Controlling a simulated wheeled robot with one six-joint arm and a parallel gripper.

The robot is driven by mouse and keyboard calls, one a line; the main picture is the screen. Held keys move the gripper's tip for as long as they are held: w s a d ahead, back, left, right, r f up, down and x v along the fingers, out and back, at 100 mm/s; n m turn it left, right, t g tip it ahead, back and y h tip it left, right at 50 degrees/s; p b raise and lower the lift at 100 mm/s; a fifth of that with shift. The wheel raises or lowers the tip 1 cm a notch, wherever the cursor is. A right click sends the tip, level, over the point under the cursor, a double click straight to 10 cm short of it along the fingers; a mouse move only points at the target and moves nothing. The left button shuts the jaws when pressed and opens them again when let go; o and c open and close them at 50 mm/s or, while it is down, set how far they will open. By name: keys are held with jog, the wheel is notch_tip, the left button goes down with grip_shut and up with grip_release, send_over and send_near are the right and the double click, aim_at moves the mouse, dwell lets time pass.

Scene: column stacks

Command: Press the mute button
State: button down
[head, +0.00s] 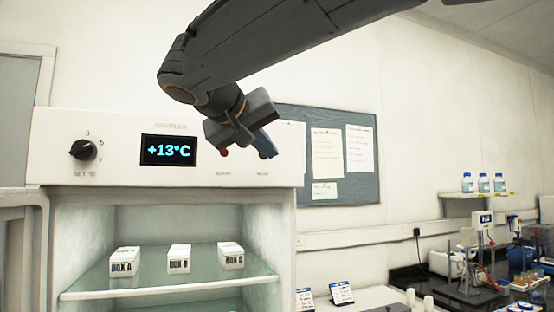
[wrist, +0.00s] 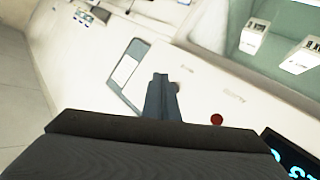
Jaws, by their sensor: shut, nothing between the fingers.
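A white sample fridge's top panel (head: 110,125) carries a dial, a display reading +13°C, a red light (head: 224,152) and two small labels at its right end. The red light also shows in the wrist view (wrist: 216,119). My gripper (head: 266,146) is shut and empty, with its fingertips in front of the panel's right end, just above the right-hand label (head: 262,174). In the wrist view the closed fingers (wrist: 162,80) point at the panel beside that label. The mute button is mostly or wholly hidden by the fingers. I cannot tell whether they touch it.
The dial (head: 83,150) and display (head: 169,150) are left of my gripper. Below, the open fridge holds boxes A (head: 124,261), B (head: 178,258) and another on a glass shelf (head: 170,285). A notice board (head: 345,192) hangs behind, and a lab bench stands at right.

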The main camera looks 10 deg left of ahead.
jog(key=s+d, duration=0.1)
jog(key=s+b, duration=0.1)
jog(key=shift+s+d, duration=0.35)
jog(key=shift+s, duration=0.05)
jog(key=shift+w+f, duration=0.1)
jog(key=shift+f, duration=0.05)
dwell(0.5)
